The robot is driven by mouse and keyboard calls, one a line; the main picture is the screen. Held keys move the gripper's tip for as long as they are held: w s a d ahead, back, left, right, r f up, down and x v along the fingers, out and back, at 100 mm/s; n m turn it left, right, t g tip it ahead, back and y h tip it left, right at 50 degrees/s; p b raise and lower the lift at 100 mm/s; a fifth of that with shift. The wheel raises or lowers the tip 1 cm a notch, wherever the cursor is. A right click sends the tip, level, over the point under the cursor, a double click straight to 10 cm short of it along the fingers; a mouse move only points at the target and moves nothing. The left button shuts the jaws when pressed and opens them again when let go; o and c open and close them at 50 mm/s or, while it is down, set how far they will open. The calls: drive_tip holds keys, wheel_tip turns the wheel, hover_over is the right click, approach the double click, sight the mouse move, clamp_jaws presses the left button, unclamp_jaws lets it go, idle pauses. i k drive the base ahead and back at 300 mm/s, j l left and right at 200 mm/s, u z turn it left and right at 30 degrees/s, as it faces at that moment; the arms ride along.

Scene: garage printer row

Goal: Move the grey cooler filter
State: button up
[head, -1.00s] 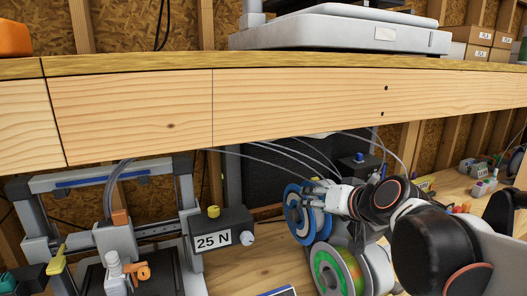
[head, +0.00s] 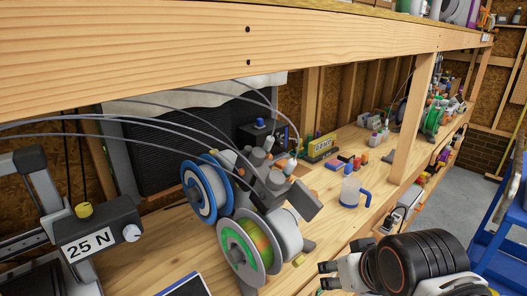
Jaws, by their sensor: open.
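No thing in the head view is clearly labelled as the grey cooler filter. A large dark grey ribbed panel (head: 165,145) stands at the back under the shelf, in a grey frame with pale cloth along its top. I cannot tell whether it is the filter or a part of the cooler. Spools and tubes hide part of its lower right. My gripper (head: 326,279) is open and empty at the lower edge of the picture. It is in front of and right of the spools, well apart from the panel.
A blue-rimmed spool (head: 207,187) and a green-labelled spool (head: 248,250) stand before the panel. A printer with a "25 N" box (head: 97,240) is at left. A wooden post (head: 412,118) and upper shelf beam (head: 180,48) bound the space.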

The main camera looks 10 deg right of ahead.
sight(279, 160)
drive_tip(key=i+l+u, duration=0.15)
drive_tip(key=l, duration=0.65)
drive_tip(key=i+l+u, duration=0.2)
drive_tip(key=i+l, duration=0.15)
drive_tip(key=i, duration=0.15)
drive_tip(key=i+u, duration=0.1)
drive_tip(key=i, duration=0.15)
